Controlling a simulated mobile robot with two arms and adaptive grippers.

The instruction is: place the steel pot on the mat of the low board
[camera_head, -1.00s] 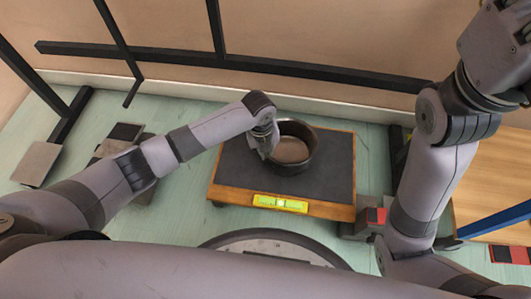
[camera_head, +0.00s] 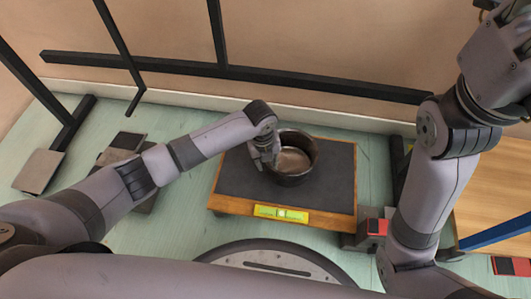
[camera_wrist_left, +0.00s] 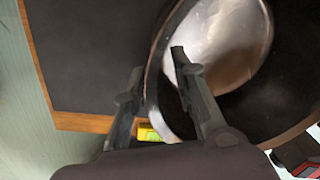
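The steel pot (camera_head: 297,146), a dark round vessel with a shiny inside bottom, stands upright on the dark mat (camera_head: 240,178) of the low wooden board (camera_head: 333,217), towards its back middle. My left gripper (camera_head: 266,162) is at the pot's left rim. In the left wrist view its fingers (camera_wrist_left: 157,68) are apart, one inside the pot (camera_wrist_left: 225,40) and one outside, with the rim between them and a gap showing by the outer finger. The mat (camera_wrist_left: 90,50) fills the left of that view. My right gripper is outside the picture.
A yellow-green level (camera_head: 281,213) lies along the board's front edge. A black metal frame (camera_head: 170,62) runs behind. Grey plates (camera_head: 40,170) stand on the floor at left. A wooden surface (camera_head: 490,180) with a blue bar (camera_head: 497,232) is at right.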

